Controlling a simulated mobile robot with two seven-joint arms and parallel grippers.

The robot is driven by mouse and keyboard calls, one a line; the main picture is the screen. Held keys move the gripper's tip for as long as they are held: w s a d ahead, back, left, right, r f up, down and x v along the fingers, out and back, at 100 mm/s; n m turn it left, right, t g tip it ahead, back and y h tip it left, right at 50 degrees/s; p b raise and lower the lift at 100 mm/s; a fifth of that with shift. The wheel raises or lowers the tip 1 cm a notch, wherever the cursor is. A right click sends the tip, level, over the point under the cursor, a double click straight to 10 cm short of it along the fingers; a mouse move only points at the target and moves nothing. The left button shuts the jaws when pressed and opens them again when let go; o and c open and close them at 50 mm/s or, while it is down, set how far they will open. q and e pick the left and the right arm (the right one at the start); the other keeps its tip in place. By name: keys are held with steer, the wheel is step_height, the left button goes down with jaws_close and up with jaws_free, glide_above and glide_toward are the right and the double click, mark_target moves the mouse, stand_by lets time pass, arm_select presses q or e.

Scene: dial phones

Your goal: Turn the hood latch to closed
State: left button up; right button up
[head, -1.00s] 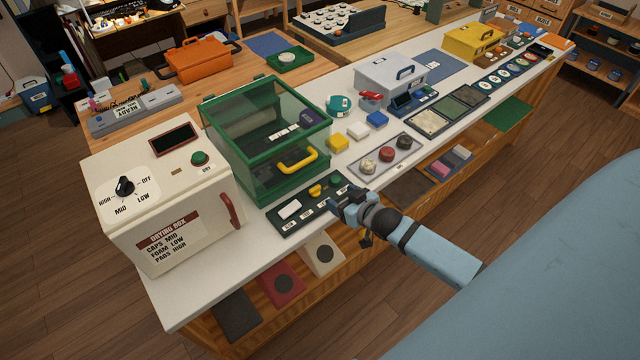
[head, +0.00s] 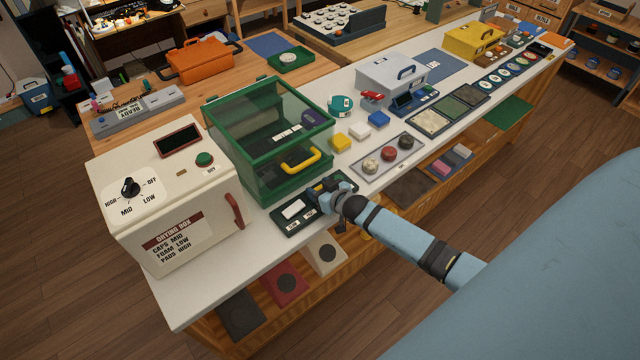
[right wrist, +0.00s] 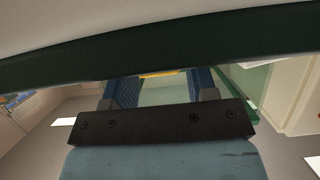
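The green-framed clear hood (head: 268,130) stands on the white counter with its lid down and a yellow handle (head: 300,160) in front. A dark green control panel (head: 283,223) lies before it, with a white switch (head: 293,208) at its left end. My right gripper (head: 328,191) is low over the panel's right part and hides the yellow latch knob there. In the right wrist view my gripper's two blue fingers (right wrist: 160,88) stand apart, with a yellow strip (right wrist: 160,74) showing between their tips. I cannot tell whether they touch it. My left gripper is not in view.
A cream drying box (head: 170,200) stands left of the hood. A grey tray with three round knobs (head: 388,156) lies right of the panel. Yellow (head: 341,141) and white blocks sit behind that tray.

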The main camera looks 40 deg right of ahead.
steer(key=c, duration=0.5)
steer(key=shift+w+a+r+m+h, duration=0.1)
steer(key=shift+a+r+m+h, duration=0.05)
steer(key=shift+m+h, duration=1.25)
steer(key=shift+h, duration=0.3)
steer(key=o, duration=0.8)
steer(key=shift+o, duration=0.5)
